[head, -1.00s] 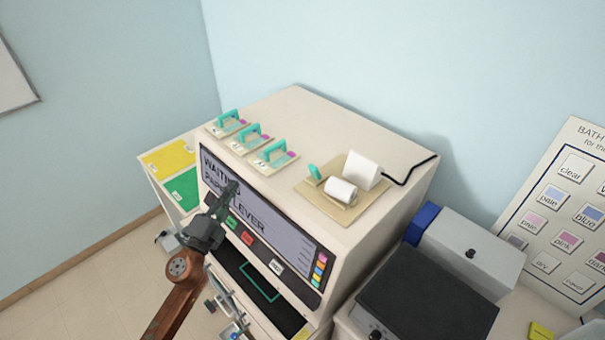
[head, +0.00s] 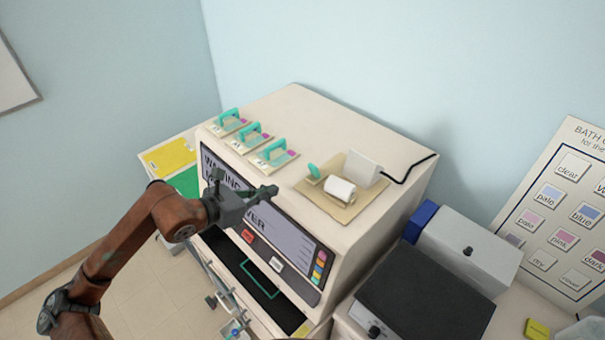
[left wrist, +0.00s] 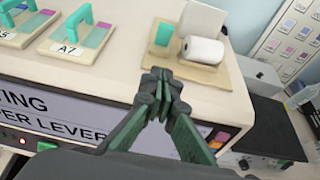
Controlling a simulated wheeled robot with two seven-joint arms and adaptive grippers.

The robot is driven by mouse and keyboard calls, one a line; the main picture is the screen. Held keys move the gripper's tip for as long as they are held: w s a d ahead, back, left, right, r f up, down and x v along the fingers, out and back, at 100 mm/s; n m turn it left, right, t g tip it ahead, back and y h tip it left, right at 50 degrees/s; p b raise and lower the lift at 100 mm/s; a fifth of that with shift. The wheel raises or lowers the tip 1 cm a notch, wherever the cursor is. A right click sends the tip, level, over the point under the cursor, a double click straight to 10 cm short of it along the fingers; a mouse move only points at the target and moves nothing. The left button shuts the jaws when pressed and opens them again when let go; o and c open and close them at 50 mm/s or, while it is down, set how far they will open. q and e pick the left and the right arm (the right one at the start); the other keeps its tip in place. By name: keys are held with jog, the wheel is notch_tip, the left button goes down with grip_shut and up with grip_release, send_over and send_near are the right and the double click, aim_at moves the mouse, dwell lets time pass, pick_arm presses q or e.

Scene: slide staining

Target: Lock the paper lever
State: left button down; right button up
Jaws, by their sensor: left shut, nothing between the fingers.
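The teal paper lever (head: 313,170) stands up at the left of the paper roll (head: 341,188) on a beige base (head: 316,199) on top of the machine. In the left wrist view the lever (left wrist: 164,33) and the roll (left wrist: 203,50) lie just beyond my fingers. My left gripper (head: 269,192) is shut and empty, in front of the machine's upper front edge, left of the base. In the left wrist view its closed fingertips (left wrist: 160,76) are apart from the lever. My right gripper is not in view.
The machine's screen (head: 290,229), partly hidden by my left gripper, reads about waiting and a lever. Several teal-handled slide holders (head: 274,153) line the top's left side. A white block (head: 362,168) with a black cable stands behind the roll. A dark-topped box (head: 425,293) sits at right.

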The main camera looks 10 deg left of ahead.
pick_arm(q)
jog(key=p, duration=0.3)
send_near(312, 171)
jog(key=f, duration=0.1)
jog(key=w+f, duration=0.1)
jog(key=f, duration=0.1)
jog(key=shift+w+d+f, duration=0.15)
jog(key=shift+d+f, duration=0.2)
jog(key=shift+f, duration=0.05)
jog(key=shift+w+d+r+p, duration=0.2)
jog(key=shift+w+d+p, duration=0.15)
jog(key=shift+w, duration=0.2)
jog(key=shift+w+d+r+p, duration=0.25)
jog(key=shift+w+d, duration=0.1)
jog(key=shift+w, duration=0.15)
jog(key=shift+w+d+r+p, duration=0.1)
jog(key=shift+w+d+p, duration=0.2)
jog(key=shift+w+d, duration=0.25)
jog(key=shift+w+a, duration=0.1)
jog(key=shift+a, duration=0.1)
